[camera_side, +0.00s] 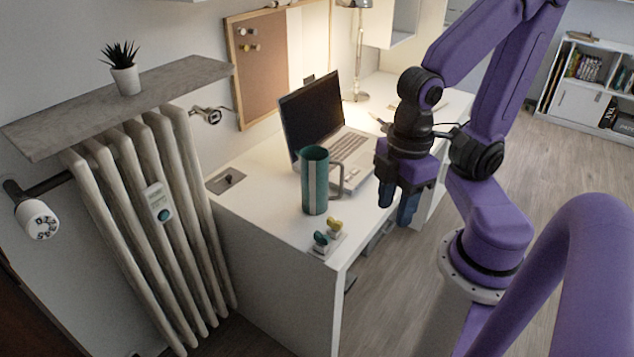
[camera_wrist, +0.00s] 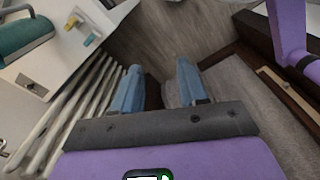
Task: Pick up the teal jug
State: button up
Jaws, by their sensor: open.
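The teal jug (camera_side: 314,181) stands upright on the white desk near its front corner, in front of the laptop. It has vertical stripes and a handle on its right side. My gripper (camera_side: 396,214) is to the right of the jug, apart from it, near the desk's front edge, with its blue fingers pointing down. In the wrist view my gripper (camera_wrist: 160,88) is open and empty, with floor between its fingers. The jug (camera_wrist: 22,38) shows partly at the upper left of the wrist view, cut off by the frame edge.
An open laptop (camera_side: 312,110) stands behind the jug. Small green and yellow knob-like items (camera_side: 328,238) sit at the desk corner, close to the jug. A radiator (camera_side: 140,215) and a shelf (camera_side: 125,95) are at the left. The desk (camera_side: 250,205) has clear room left of the jug.

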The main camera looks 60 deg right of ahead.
jog(key=o, duration=1.1)
jog(key=n+t+h, duration=1.2)
jog(key=n+t, duration=0.1)
jog(key=n, duration=0.2)
send_near(314, 173)
notch_tip(314, 173, down, 4)
jog(key=s, duration=0.3)
jog(key=x, duration=1.7)
jog(key=shift+w+a+r, duration=0.2)
jog(key=shift+w+r, duration=0.15)
